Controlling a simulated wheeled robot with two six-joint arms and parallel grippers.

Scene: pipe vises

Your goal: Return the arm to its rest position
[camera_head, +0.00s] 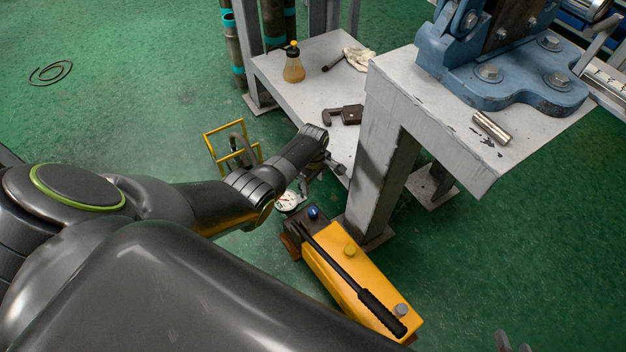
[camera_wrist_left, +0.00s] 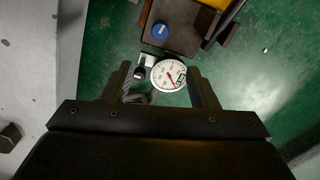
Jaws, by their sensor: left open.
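My left arm (camera_head: 225,205) reaches in from the left. My left gripper (camera_head: 328,170) is near the low shelf's edge, above the pressure gauge of a yellow hand pump. In the left wrist view its two fingers stand apart, so my left gripper (camera_wrist_left: 160,80) is open. The round white gauge (camera_wrist_left: 168,75) shows between the fingers; nothing is clearly held. The gauge (camera_head: 288,201) also shows beside the arm in the head view. Small grey tips (camera_head: 512,343) at the bottom edge may be my right gripper; most of it is cut off.
The yellow pump (camera_head: 358,280) with a black handle stands on the green floor. A grey bench (camera_head: 395,95) bears a blue vise (camera_head: 500,85) and a metal pin (camera_head: 491,127). The low shelf (camera_head: 300,92) holds a bottle and tools. Floor at left is largely clear.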

